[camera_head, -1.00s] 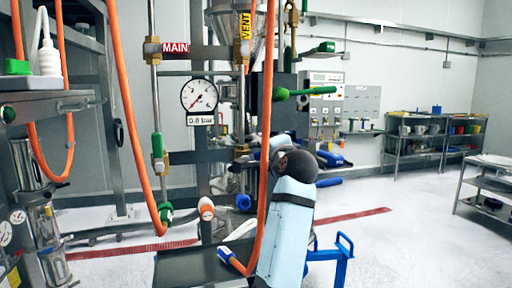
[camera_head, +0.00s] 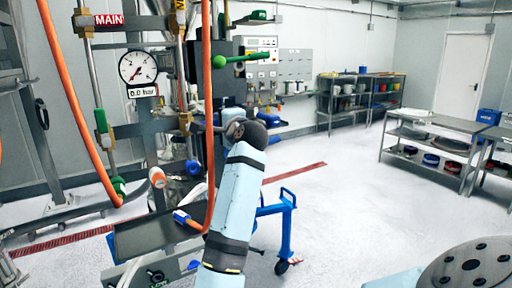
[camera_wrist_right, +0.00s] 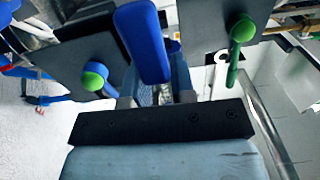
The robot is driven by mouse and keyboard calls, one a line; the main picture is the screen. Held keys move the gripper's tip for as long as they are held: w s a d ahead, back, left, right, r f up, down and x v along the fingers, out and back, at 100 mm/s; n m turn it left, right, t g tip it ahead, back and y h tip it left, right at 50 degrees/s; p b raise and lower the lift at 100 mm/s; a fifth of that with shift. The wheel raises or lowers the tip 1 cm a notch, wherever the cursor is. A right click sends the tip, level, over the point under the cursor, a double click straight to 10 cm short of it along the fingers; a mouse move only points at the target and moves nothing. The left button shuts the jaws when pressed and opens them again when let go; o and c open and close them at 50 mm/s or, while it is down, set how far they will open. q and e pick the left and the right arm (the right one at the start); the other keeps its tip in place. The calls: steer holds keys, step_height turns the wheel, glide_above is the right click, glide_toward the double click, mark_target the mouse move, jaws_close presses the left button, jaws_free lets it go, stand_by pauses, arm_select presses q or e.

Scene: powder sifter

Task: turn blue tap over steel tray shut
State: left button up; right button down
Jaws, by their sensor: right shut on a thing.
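The blue tap handle (camera_wrist_right: 143,42) stands between the fingers of my right gripper (camera_wrist_right: 155,92) in the right wrist view. The right gripper is shut on this handle. In the head view my right arm rises in front of the rig and hides the gripper and the gripped handle. A dark steel tray (camera_head: 140,240) is low on the rig, left of my arm. My left gripper is not in view.
An orange hose (camera_head: 206,100) hangs close beside my right arm. A green lever (camera_head: 240,59) sticks out above it and also shows in the wrist view (camera_wrist_right: 238,45). A pressure gauge (camera_head: 138,67) is to the left. A blue wheeled frame (camera_head: 285,225) stands right of my arm, with open floor beyond.

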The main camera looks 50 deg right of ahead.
steer(key=shift+s+d+r, duration=0.3)
steer(key=shift+r, duration=0.05)
steer(key=c, duration=1)
jaws_free()
steer(key=shift+o, duration=0.2)
steer(key=shift+f, duration=0.1)
steer(key=shift+a, duration=0.1)
steer(key=shift+a, duration=0.1)
steer(key=d+b+v, duration=0.1)
steer(key=b+v, duration=0.2)
steer(key=v, duration=1.2)
steer(key=shift+s+d, duration=0.2)
steer(key=shift+s, duration=0.25)
